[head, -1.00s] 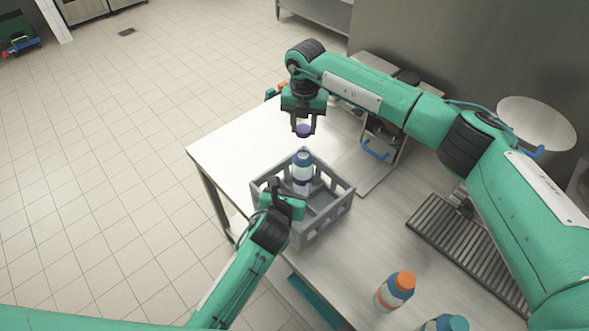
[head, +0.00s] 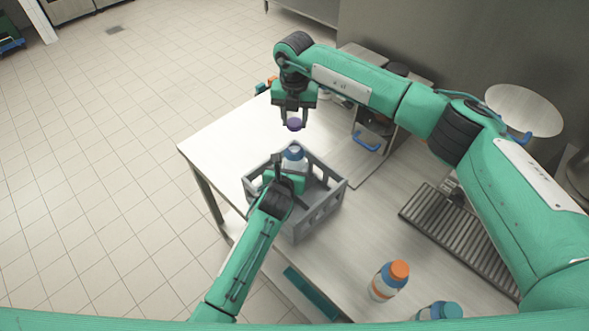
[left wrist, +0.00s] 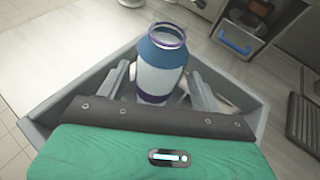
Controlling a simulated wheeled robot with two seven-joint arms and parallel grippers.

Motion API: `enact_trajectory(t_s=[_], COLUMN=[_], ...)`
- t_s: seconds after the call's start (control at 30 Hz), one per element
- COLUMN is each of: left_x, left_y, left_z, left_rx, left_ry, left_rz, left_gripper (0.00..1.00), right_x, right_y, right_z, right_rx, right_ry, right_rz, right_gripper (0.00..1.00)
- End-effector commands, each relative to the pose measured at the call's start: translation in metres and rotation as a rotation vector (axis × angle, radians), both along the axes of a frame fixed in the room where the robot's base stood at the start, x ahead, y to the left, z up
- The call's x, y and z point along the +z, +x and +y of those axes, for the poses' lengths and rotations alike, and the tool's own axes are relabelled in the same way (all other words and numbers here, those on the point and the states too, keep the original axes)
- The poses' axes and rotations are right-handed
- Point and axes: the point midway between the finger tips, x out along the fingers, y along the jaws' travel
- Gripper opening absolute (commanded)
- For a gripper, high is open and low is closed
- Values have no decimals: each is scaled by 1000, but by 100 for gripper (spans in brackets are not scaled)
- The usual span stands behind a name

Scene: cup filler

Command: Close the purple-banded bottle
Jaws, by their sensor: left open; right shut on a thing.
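The purple-banded bottle (left wrist: 160,70) stands upright and uncapped in the grey crate (head: 323,214); its blue shoulder and open neck also show in the head view (head: 293,158). My left gripper (head: 285,165) is open at the bottle; in the left wrist view its fingers (left wrist: 165,88) lie to either side of the bottle's lower part. My right gripper (head: 295,122) is shut on a purple cap (head: 294,125) and holds it a little above the bottle's mouth. In the head view, my left gripper hides the bottle's lower part.
An orange-capped bottle (head: 389,281) and a teal-capped bottle (head: 439,311) stand on the table (head: 215,140) at the near right. A dark slatted grate (head: 455,240) lies at the right. A machine with a blue handle (head: 367,147) stands behind the crate. The table's left corner is clear.

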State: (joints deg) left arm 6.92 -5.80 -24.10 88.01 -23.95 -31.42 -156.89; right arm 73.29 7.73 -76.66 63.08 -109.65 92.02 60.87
Motion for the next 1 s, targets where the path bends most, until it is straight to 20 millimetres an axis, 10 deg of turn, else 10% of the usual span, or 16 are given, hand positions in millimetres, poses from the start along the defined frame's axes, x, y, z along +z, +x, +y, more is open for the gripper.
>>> enact_trajectory(t_s=[0.7,1.0], left_x=[-14,-14], left_y=[32,32], left_z=[-7,-7], left_rx=[0,0], left_ry=[-1,-1], left_rz=[1,1], left_gripper=[66,20], right_x=[0,0], right_y=[0,0], right_z=[0,0], right_rx=[0,0], right_ry=[0,0], right_rz=[0,0], right_gripper=[15,15])
